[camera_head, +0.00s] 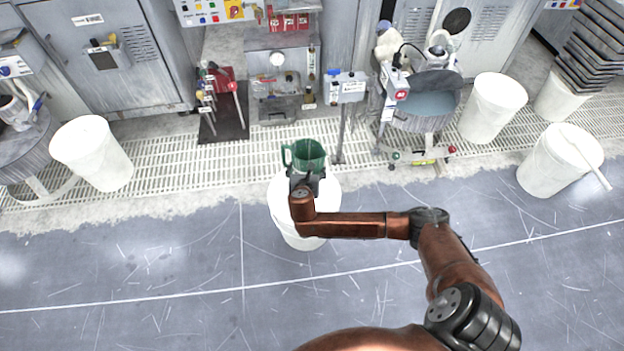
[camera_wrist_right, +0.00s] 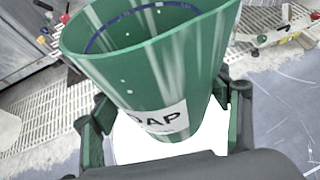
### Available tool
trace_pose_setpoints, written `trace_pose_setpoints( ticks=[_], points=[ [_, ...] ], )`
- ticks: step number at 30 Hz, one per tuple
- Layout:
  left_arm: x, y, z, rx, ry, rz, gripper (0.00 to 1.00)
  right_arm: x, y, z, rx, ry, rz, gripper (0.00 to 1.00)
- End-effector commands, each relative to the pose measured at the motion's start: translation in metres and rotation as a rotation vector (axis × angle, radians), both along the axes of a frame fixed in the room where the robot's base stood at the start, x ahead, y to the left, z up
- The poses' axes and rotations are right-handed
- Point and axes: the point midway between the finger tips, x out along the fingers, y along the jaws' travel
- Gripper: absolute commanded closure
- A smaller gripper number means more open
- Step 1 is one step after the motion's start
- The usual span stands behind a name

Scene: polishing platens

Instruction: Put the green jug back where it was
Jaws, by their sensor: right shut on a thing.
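The green jug (camera_head: 312,152) is upright with its handle on the left in the head view. It is above the far side of a white bucket (camera_head: 290,226); I cannot tell if it touches the rim. My right gripper (camera_head: 306,179) is shut on the jug from the near side. In the right wrist view the jug (camera_wrist_right: 160,65) fills the middle, with a white label partly reading "AP". The fingers of my right gripper (camera_wrist_right: 165,130) lie on both sides of it. My left gripper is not in view.
A red dustpan-like item (camera_head: 222,80) and tools stand on a dark mat (camera_head: 224,124) behind the jug to the left. A grey post (camera_head: 342,130) stands just right of the jug. Other white buckets (camera_head: 92,153) stand left and right. The grey floor in front is clear.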

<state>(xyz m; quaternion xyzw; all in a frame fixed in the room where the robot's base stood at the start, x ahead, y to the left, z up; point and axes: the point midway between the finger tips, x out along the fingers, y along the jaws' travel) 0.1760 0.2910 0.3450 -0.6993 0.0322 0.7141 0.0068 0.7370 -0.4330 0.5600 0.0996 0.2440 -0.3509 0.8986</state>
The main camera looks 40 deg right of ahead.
Motion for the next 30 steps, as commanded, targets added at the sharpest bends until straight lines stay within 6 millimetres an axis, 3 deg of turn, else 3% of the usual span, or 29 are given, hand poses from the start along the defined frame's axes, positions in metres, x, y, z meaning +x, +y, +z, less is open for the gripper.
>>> trace_pose_setpoints(
  ticks=[1,6,16,30],
  points=[
    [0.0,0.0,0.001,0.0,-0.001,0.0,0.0,-0.009,-0.004,-0.013,-0.017,-0.01,0.041,0.59],
    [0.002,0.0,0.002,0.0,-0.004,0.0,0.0,-0.023,-0.007,-0.036,-0.055,-0.062,0.162,0.59],
    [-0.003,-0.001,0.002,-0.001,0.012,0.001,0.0,-0.028,-0.005,-0.051,-0.068,-0.094,0.222,0.59],
    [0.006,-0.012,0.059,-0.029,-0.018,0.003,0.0,-0.028,-0.005,-0.071,-0.068,-0.092,0.219,0.59]
  ],
)
